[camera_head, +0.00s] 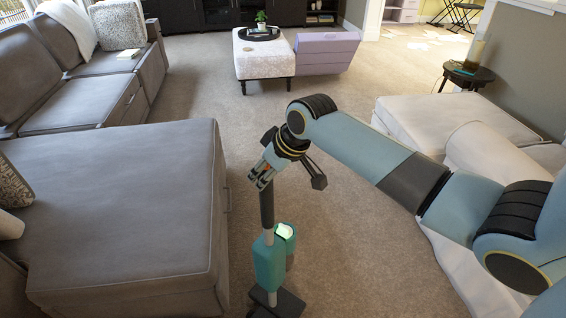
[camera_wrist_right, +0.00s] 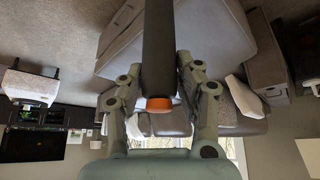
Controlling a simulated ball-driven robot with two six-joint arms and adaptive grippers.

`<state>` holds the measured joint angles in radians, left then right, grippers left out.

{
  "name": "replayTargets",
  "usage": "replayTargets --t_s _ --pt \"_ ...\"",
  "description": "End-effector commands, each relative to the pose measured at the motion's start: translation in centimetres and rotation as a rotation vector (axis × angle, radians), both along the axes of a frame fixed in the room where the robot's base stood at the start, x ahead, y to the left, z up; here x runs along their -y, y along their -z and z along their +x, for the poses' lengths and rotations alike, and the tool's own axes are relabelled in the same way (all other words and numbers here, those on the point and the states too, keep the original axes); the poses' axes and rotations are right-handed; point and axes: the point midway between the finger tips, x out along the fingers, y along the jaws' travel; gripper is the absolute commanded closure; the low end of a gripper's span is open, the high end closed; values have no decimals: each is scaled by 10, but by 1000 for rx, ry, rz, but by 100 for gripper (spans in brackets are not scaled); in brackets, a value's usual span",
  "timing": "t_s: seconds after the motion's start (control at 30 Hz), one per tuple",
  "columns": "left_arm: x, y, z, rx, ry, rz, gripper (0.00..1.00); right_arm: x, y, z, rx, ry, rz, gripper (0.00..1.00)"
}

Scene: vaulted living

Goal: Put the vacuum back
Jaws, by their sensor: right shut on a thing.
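The vacuum (camera_head: 268,262) is an upright stick type with a teal body, a small green-lit part, a dark handle and a dark floor head. It stands nearly upright over the carpet at the bottom middle of the head view. My right gripper (camera_head: 266,178) is shut on its upper handle. In the right wrist view the dark handle (camera_wrist_right: 158,45), with an orange end, runs between the two fingers. I cannot tell whether the floor head touches the carpet. No vacuum stand or dock is recognisable. My left gripper is not in view.
A grey sofa section (camera_head: 120,205) stands close left of the vacuum. A pale sofa (camera_head: 455,120) is at right, partly behind my right arm. A white ottoman (camera_head: 262,62) and a purple chest (camera_head: 326,52) stand ahead. Carpet between is clear. A dark side table (camera_head: 468,77) is far right.

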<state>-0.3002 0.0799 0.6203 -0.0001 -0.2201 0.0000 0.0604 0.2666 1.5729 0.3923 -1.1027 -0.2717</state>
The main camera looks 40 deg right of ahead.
Motion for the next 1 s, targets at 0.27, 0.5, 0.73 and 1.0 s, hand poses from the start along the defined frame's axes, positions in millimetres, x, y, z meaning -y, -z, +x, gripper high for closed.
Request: replayTargets --t_s 0.27,0.5,0.73,1.0 --pt "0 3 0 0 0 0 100 -4 16 7 5 -1 -2 100" --pt "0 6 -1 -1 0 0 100 -4 40 8 8 -2 -1 100" --pt "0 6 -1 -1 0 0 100 -3 43 5 0 0 -1 65" --pt "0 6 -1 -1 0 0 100 -3 44 5 -1 0 -2 43"
